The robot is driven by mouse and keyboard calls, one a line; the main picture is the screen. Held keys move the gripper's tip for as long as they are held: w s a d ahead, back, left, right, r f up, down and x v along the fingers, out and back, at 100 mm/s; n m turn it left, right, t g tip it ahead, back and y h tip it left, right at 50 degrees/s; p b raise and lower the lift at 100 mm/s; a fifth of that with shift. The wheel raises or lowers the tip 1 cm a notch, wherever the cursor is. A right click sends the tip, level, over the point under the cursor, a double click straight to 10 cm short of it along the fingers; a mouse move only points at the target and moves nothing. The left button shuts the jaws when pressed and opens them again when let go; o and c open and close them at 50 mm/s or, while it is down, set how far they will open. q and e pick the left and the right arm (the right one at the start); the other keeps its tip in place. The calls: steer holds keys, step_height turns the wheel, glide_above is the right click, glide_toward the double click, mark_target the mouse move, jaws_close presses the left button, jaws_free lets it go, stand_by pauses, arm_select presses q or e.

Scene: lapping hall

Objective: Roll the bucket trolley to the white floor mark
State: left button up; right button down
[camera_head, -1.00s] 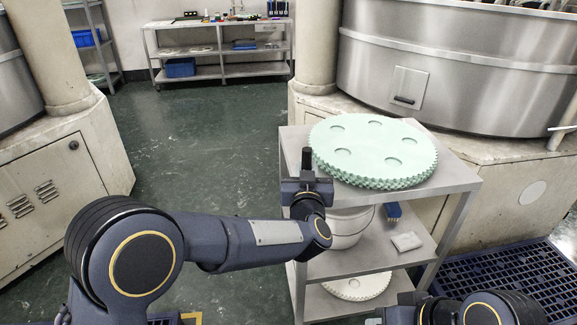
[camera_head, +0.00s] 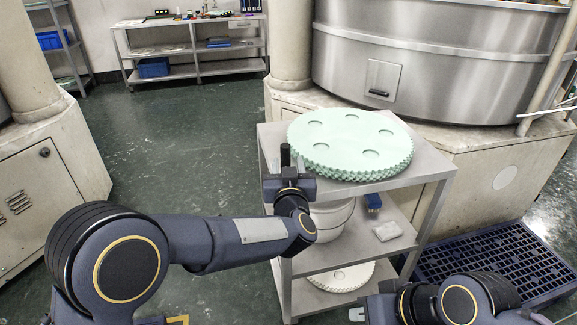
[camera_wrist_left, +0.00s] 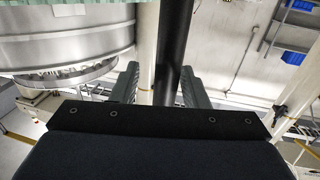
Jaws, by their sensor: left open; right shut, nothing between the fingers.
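The trolley is a grey three-shelf cart (camera_head: 437,165) right of centre in the head view. A white bucket (camera_head: 330,222) stands on its middle shelf, partly hidden by my left gripper. My left gripper (camera_head: 286,176) is at the cart's near left side, open, with a black upright bar (camera_head: 285,155) at it. In the left wrist view the bar (camera_wrist_left: 174,45) stands between the open fingers (camera_wrist_left: 160,75); I cannot tell whether they touch it. My right gripper (camera_head: 362,313) is low at the bottom edge, shut and empty, partly cut off. I see no clear white floor mark.
A pale green toothed disc stack (camera_head: 350,138) lies on the cart's top. A big steel machine (camera_head: 440,65) on a pale base stands close behind. A dark blue grid pallet (camera_head: 490,262) lies at right. The green floor (camera_head: 170,150) at left is open.

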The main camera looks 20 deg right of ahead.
arm_select(q)
steer(key=v, duration=0.7)
steer(key=shift+s, duration=0.35)
